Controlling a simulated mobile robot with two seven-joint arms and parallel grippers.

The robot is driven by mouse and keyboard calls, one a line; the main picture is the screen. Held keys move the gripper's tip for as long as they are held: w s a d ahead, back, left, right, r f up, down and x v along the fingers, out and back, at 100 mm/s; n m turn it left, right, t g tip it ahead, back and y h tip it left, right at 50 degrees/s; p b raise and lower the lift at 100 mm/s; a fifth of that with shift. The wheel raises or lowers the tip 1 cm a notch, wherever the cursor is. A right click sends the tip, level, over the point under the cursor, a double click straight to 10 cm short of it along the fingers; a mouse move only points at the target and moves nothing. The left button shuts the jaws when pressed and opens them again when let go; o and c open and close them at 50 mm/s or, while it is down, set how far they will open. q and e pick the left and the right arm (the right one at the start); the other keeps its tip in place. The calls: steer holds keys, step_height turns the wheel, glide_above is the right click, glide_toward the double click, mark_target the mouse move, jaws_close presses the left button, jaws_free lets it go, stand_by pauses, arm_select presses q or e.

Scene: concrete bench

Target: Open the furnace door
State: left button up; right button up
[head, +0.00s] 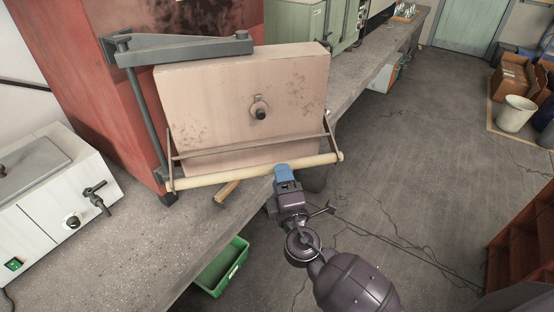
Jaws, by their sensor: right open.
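The furnace (95,85) is a red, worn metal body at the left back of the bench. Its door (240,105) is a thick beige slab with a dark knob, hung from a grey hinge arm (185,48). The slab stands out in front of the red body; the furnace mouth is hidden behind it. A pale handle bar (225,177) runs along the door's lower front on metal brackets. My right gripper (285,174) is open, its blue fingertips at the right part of the bar. Whether they touch it cannot be told. My left gripper is out of view.
A white instrument (60,205) with a black lever stands on the bench at left. A small wooden block (226,191) lies under the bar. A green bin (222,268) is below the bench edge. The floor (420,150) at right is mostly clear; a wooden shelf (520,245) stands far right.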

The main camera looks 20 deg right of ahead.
steer(key=x, duration=0.5)
steer(key=shift+w+p, duration=0.2)
steer(key=shift+p, duration=0.1)
steer(key=shift+r, duration=0.1)
jaws_close()
